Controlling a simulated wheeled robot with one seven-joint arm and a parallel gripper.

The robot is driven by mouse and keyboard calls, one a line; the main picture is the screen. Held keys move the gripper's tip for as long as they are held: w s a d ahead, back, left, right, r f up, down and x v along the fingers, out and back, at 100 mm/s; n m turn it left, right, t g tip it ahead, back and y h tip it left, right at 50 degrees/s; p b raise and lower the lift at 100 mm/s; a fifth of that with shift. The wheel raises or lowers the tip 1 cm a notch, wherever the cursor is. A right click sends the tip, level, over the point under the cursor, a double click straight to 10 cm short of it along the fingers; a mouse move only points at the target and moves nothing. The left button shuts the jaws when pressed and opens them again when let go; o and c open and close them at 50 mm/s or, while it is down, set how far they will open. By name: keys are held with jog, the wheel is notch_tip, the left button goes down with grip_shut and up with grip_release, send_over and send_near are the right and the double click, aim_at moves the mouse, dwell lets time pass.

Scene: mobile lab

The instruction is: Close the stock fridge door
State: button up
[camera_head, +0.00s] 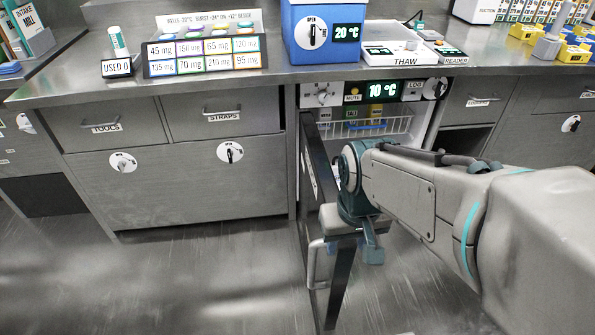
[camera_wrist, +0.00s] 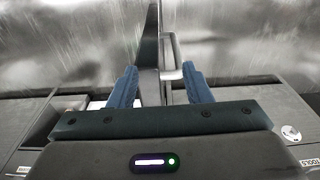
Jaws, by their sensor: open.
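The stock fridge (camera_head: 385,90) sits under the counter with a 10 °C display, and its inside shows. Its door (camera_head: 342,283) stands open, swung out towards me and seen nearly edge-on, with its hinge side at the left of the opening. The pale handle (camera_head: 314,266) is on the door's left face. My gripper (camera_head: 352,250) is open at the outer part of the door. In the wrist view, the door edge (camera_wrist: 150,58) and handle (camera_wrist: 172,52) lie between my spread blue fingers (camera_wrist: 159,70). Whether a finger touches the door or handle, I cannot tell.
A white wire basket (camera_head: 395,125) shows inside the fridge. Closed drawers and a cabinet (camera_head: 185,180) stand left of the door. The counter (camera_head: 270,77) above carries a blue 20 °C box (camera_head: 300,50) and a thaw unit (camera_head: 390,50). The floor (camera_head: 200,280) at left is clear.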

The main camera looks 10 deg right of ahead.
jog(key=c, duration=0.5)
jog(key=shift+w+a+f+n+g, duration=0.1)
jog(key=shift+w+a+n+g, duration=0.15)
jog(key=shift+n, duration=0.25)
grip_shut()
jog(key=w+a+f+n+h+p, duration=0.1)
jog(key=w+a+f+n+h, duration=0.2)
jog(key=a+n+h, duration=0.35)
jog(key=w+a+f+n+h+p, duration=0.1)
jog(key=w+a+f+n+h, duration=0.25)
jog(key=a+n, duration=0.5)
jog(key=d+f+n+y+b, duration=0.1)
jog(key=d+f+b, duration=0.4)
jog(key=d, duration=0.8)
jog(key=shift+f+n+g, duration=0.35)
jog(key=shift+f+n, duration=0.05)
jog(key=shift+f, duration=0.15)
